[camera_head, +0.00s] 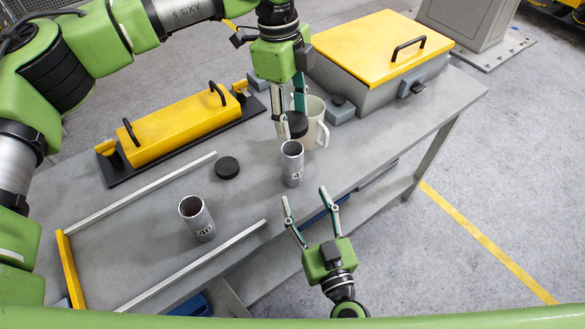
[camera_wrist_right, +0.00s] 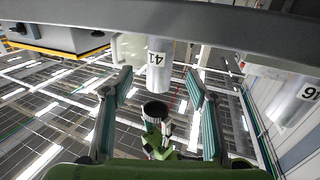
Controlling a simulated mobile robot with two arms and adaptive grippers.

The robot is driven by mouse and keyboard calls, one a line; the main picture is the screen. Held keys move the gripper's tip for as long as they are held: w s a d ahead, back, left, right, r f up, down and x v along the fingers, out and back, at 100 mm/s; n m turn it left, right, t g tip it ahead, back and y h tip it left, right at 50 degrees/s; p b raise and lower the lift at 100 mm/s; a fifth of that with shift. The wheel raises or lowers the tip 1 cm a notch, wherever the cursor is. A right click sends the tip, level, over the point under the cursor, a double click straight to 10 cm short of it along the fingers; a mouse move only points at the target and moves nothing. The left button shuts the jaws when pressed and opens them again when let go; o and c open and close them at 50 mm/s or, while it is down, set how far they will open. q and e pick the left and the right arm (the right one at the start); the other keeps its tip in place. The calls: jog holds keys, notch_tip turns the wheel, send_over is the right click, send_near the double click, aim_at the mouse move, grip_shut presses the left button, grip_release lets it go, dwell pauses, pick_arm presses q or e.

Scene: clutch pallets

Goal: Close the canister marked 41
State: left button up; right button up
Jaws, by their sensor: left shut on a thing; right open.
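The canister marked 41 (camera_head: 291,165) stands upright on the table, its open top showing. It appears upside down in the right wrist view (camera_wrist_right: 158,68), where its 41 is readable. My left gripper (camera_head: 289,118) is shut on a black round lid (camera_head: 297,125) and holds it above the canister, apart from the rim. The lid also shows in the right wrist view (camera_wrist_right: 155,111), off the canister's open end. My right gripper (camera_head: 305,197) is open and empty at the table's front edge, its fingers pointing toward the canister without touching it.
Another open canister (camera_head: 197,218), seemingly marked 40, stands to the left. A second black lid (camera_head: 227,168) lies flat between the canisters. A white mug (camera_head: 316,122) stands close behind canister 41.

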aim_at(295, 175)
jog(key=x, duration=1)
jog(key=shift+w+a, duration=0.15)
jog(key=shift+w, duration=0.2)
grip_shut()
pick_arm(q)
jog(key=shift+f, duration=2.5)
